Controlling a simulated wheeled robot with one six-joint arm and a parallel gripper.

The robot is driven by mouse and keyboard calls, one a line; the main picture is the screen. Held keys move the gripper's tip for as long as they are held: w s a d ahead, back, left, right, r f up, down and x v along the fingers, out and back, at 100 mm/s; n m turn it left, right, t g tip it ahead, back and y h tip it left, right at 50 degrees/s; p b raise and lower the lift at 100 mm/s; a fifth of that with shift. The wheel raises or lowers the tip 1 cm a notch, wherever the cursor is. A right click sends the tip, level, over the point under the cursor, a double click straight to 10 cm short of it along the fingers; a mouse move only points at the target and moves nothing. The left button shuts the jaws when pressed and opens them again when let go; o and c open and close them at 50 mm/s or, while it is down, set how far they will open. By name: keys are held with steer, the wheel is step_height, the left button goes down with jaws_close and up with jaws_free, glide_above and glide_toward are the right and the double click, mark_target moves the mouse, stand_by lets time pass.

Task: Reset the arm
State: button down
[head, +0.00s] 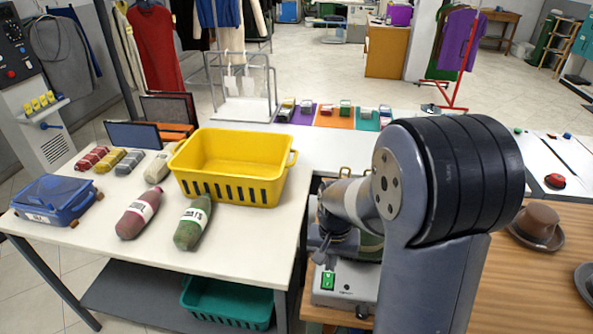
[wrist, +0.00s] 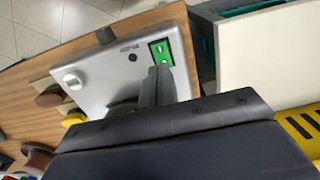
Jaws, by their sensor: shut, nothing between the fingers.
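My gripper (head: 322,250) hangs low in the head view, beside the white table's right edge and partly hidden by my own arm. In the wrist view my gripper (wrist: 160,70) shows as dark fingers closed together with nothing held. The fingertips overlap the lower edge of a green switch (wrist: 161,52) on a grey machine (wrist: 110,70); I cannot tell whether they touch it. In the head view the machine (head: 345,284) stands on a wooden counter, its green switch (head: 328,280) facing me. My arm is bent and extended over the counter.
The white table (head: 250,242) holds a yellow basket (head: 232,187), a blue case (head: 55,198), and red (head: 136,218) and green (head: 192,226) labelled bottles. A teal bin (head: 228,302) is on the shelf below. A brown hat (head: 538,226) lies right on the wooden counter (head: 520,300).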

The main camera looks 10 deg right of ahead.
mark_target(328, 284)
steer(key=shift+f+b, duration=2.5)
steer(key=shift+f, duration=0.9)
steer(key=shift+r, duration=0.1)
steer(key=w+d+r+n+p, duration=0.1)
steer(key=d+r+n+p, duration=0.3)
steer(key=r, duration=0.5)
steer(key=shift+w+d+p, duration=0.25)
steer(key=shift+w+p, duration=0.15)
steer(key=shift+p, duration=0.3)
